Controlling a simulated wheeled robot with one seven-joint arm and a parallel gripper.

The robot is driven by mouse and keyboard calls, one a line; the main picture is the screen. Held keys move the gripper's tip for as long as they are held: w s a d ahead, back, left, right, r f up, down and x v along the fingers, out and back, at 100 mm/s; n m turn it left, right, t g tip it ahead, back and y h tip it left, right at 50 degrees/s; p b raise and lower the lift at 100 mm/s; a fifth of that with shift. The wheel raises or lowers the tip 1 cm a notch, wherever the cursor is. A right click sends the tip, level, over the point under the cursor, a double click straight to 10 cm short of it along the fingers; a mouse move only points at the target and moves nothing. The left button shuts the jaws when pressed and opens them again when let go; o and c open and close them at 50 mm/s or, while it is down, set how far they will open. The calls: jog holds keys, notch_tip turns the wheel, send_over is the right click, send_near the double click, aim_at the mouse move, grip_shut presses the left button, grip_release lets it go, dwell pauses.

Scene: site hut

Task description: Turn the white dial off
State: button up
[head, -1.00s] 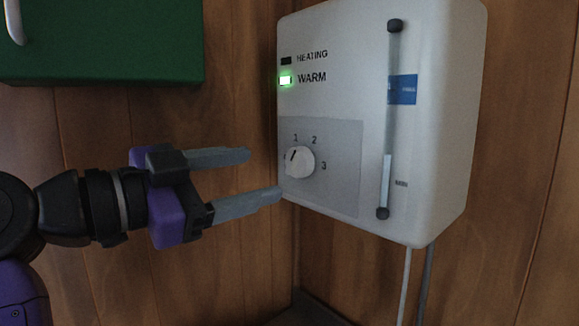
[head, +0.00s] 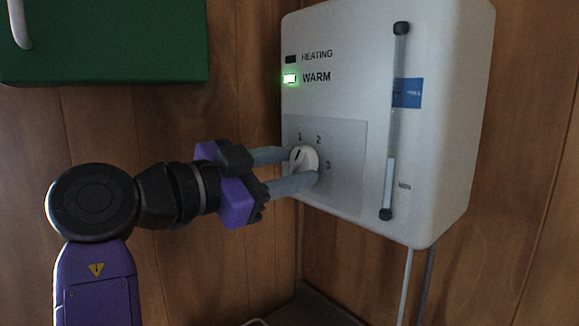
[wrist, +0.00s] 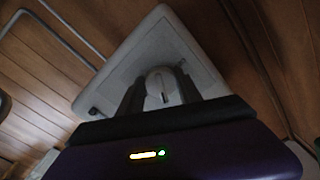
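The white dial (head: 304,160) is a round knob on the grey panel of a white wall heater unit (head: 345,60). The numbers 1, 2 and 3 are printed around it, and its dark mark points up near the 1. My gripper (head: 303,165) reaches it from the left, with one finger on the upper left side and one along the lower side. The fingers look closed on the dial. In the wrist view the dial (wrist: 160,86) sits between both fingers with its mark visible. The green WARM lamp (head: 290,78) is lit; the HEATING lamp (head: 291,59) is dark.
A sight tube (head: 393,120) runs down the unit to the right of the dial. A green cabinet (head: 105,40) hangs at the upper left. Pipes (head: 406,285) drop below the unit. Wooden wall panels surround it, with free room left of the unit.

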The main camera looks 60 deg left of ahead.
jog(key=c, duration=0.6)
jog(key=shift+c, duration=0.2)
